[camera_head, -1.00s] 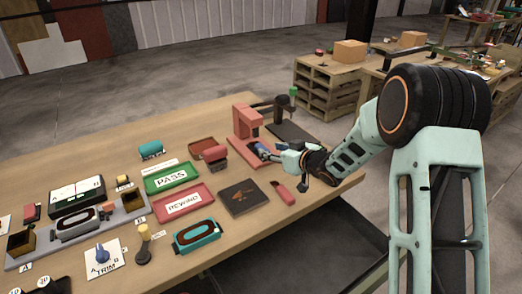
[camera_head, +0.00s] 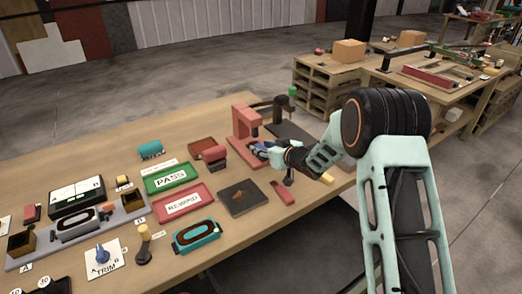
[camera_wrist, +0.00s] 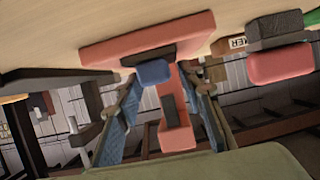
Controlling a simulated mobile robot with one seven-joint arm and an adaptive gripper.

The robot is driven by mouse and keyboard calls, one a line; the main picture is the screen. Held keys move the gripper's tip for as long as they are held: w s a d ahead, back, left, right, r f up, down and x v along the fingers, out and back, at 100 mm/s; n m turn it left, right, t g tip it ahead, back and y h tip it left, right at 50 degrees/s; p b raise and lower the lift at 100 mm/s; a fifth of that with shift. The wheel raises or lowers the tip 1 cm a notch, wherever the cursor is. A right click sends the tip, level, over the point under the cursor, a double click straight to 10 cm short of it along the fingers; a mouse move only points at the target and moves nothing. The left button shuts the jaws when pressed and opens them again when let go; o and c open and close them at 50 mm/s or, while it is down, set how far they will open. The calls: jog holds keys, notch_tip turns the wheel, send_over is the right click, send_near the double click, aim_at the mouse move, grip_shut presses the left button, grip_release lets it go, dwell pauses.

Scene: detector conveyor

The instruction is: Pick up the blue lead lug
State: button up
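The blue lead lug (camera_wrist: 154,72) is a small block in the wrist view, at the dark part of the salmon-red press (camera_wrist: 150,38). My gripper (camera_wrist: 164,80) has its two blue-padded fingers apart, one on each side of the lug in the picture. I see no clear contact between the fingers and the lug. In the head view, my gripper (camera_head: 265,151) is at the front of the press (camera_head: 243,123), low over its base. The lug is too small and covered there to make out clearly.
A red block-shaped fixture (camera_head: 213,155) stands left of the gripper, and a red-handled tool (camera_head: 282,193) lies in front. The table's right edge is close.

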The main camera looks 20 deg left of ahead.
grip_shut()
